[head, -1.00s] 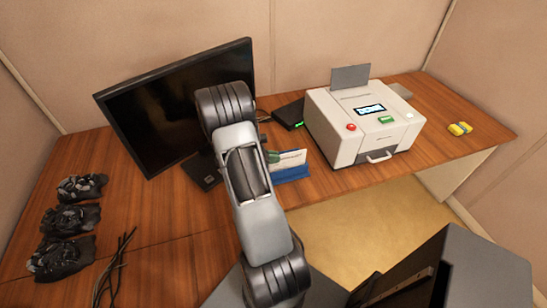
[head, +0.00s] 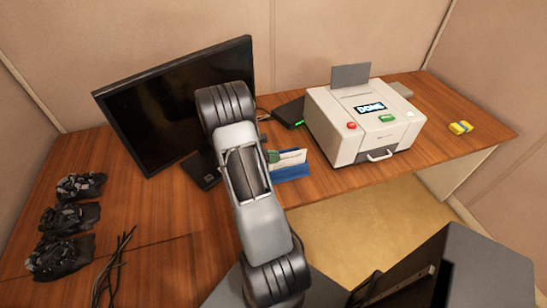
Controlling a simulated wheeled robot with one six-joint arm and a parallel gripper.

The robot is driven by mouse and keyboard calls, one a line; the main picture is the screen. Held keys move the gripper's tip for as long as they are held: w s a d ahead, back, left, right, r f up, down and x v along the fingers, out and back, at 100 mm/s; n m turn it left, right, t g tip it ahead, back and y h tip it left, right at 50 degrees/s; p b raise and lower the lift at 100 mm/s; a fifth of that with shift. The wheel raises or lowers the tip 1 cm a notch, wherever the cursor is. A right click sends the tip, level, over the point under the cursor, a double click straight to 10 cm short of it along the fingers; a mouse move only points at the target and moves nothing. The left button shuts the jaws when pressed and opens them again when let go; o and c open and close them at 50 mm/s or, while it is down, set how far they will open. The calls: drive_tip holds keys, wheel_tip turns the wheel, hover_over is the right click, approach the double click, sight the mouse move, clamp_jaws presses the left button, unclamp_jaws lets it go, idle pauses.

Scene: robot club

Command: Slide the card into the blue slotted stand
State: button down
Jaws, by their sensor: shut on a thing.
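The card (head: 291,158) is white with a green patch at its left end. It shows just right of my arm in the head view, leaning at a slant over the blue slotted stand (head: 292,172). The card's lower edge overlaps the stand's top in the picture; whether it is in the slot or only in front of or above it, I cannot tell. My arm covers the left part of the stand and perhaps some of the card. My gripper is hidden behind my own forearm, so its fingers and their hold do not show.
A white printer-like machine (head: 345,133) with a lit "DONE" screen stands right of the stand. A black monitor (head: 165,100) stands at left behind my arm. A small black box (head: 290,113) is behind. Dark bundles (head: 65,217) and cables (head: 115,265) lie left.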

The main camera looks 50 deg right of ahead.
drive_tip(key=c, duration=0.8)
unclamp_jaws()
drive_tip(key=shift+r, duration=0.1)
drive_tip(key=shift+r+p, duration=2.65)
drive_tip(key=shift+r, duration=0.75)
